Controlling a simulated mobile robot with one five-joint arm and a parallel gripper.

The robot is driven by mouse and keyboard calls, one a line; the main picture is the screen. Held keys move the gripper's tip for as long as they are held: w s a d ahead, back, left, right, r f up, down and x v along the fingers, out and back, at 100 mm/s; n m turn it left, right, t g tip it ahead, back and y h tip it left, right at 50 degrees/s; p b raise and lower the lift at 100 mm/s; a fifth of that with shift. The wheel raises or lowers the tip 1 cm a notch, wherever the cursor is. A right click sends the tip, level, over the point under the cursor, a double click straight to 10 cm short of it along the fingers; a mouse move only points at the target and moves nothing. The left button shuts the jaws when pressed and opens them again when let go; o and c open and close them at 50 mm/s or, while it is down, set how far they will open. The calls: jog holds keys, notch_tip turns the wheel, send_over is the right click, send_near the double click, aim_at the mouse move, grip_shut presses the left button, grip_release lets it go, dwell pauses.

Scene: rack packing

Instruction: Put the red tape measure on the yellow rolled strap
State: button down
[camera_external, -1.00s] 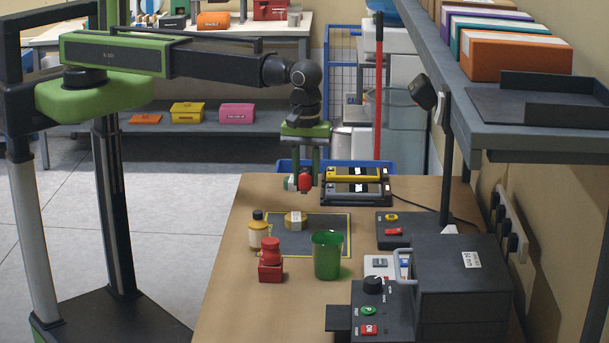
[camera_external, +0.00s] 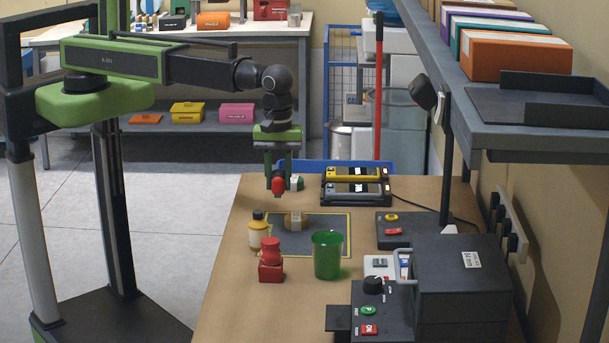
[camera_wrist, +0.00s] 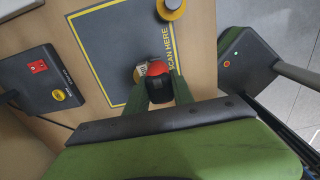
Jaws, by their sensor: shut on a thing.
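The red tape measure (camera_external: 278,186) hangs between the fingertips of my gripper (camera_external: 278,179), in the air above the far left part of the table. In the wrist view the red and black tape measure (camera_wrist: 160,82) sits between my green fingers, which are shut on it. The yellow rolled strap (camera_external: 296,221) lies on the dark mat, below and slightly right of my gripper in the outside view. In the wrist view, a pale labelled bit, seemingly the strap, shows past the tape measure, which hides the rest.
The yellow-bordered mat (camera_external: 325,240) has bare room on its right. Around it stand a yellow bottle (camera_external: 259,237), a red object (camera_external: 270,262), a green cup (camera_external: 327,256) and a control box (camera_external: 400,230). A small white-green item (camera_external: 297,183) is behind my gripper.

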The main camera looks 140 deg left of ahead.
jog(key=b, duration=0.2)
send_over(296, 216)
notch_tip(296, 216, down, 3)
jog(key=shift+w+r, duration=0.1)
jog(key=shift+w, duration=0.05)
notch_tip(296, 216, down, 4)
jog(key=b, duration=0.4)
jog(key=shift+f, duration=0.2)
jog(key=shift+r, duration=0.25)
jog(key=shift+f, duration=0.1)
jog(key=c, duration=1.1)
grip_release()
notch_tip(296, 216, up, 12)
jog(key=p, duration=1.2)
jog(key=shift+d, duration=0.1)
